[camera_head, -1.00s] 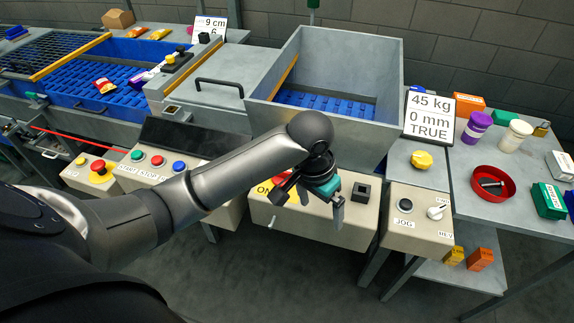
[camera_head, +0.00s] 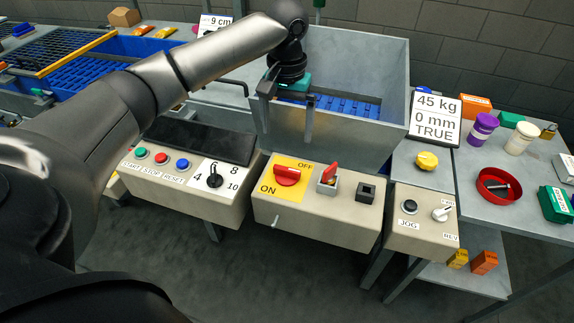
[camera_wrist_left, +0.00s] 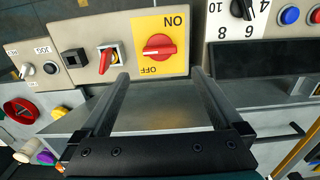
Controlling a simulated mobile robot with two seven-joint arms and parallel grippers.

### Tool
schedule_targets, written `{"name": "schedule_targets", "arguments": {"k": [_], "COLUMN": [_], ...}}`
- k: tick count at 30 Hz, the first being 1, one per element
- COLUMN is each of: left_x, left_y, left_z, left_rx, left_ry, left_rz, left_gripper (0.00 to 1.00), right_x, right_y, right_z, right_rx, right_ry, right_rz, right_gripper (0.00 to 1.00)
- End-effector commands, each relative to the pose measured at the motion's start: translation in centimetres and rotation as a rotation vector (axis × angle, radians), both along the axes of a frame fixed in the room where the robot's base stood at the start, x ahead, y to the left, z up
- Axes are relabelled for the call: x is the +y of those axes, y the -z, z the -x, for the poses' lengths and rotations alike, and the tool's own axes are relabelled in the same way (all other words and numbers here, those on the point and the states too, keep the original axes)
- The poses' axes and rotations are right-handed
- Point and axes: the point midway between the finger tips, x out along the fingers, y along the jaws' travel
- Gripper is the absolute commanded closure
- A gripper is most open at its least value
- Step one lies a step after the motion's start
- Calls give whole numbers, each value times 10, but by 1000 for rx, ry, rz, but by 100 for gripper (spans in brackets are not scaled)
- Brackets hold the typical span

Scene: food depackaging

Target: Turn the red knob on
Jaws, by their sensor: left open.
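The red knob (camera_head: 287,176) sits on a yellow plate marked ON at lower left and OFF at upper right, on a beige control box (camera_head: 317,220). Its handle lies roughly level across the plate in the head view. The knob also shows in the left wrist view (camera_wrist_left: 158,47), beyond the fingers. My left gripper (camera_head: 286,122) is open and empty, above and behind the box, in front of the grey hopper. In the left wrist view its two fingers (camera_wrist_left: 160,80) stand wide apart, with the knob between their lines. My right gripper is not in view.
A smaller red switch (camera_head: 329,174) and a black square socket (camera_head: 366,192) sit right of the knob. A box with a black selector dial (camera_head: 215,178) stands left. The grey hopper (camera_head: 358,70) rises behind. A jog box (camera_head: 423,222) is at right.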

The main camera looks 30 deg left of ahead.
Motion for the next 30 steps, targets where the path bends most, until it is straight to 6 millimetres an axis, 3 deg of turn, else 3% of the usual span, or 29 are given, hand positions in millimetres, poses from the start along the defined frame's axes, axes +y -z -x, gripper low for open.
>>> {"name": "schedule_targets", "arguments": {"k": [1, 9, 15, 21, 30], "left_x": [1, 0, 0, 0, 0], "left_y": [14, 73, 104, 117, 118], "left_z": [1, 1, 1, 1, 0], "left_rx": [5, 3, 1, 0, -1], "left_ry": [-1, 1, 2, 3, 3], "left_rz": [-2, -1, -2, -1, 0], "left_gripper": [0, 0, 0, 0, 2], "right_x": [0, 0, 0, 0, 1], "right_y": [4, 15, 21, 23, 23], "right_z": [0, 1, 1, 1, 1], "right_rx": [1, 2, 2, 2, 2], "right_ry": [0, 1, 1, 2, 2], "right_rz": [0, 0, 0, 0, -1], "right_gripper": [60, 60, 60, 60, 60]}}
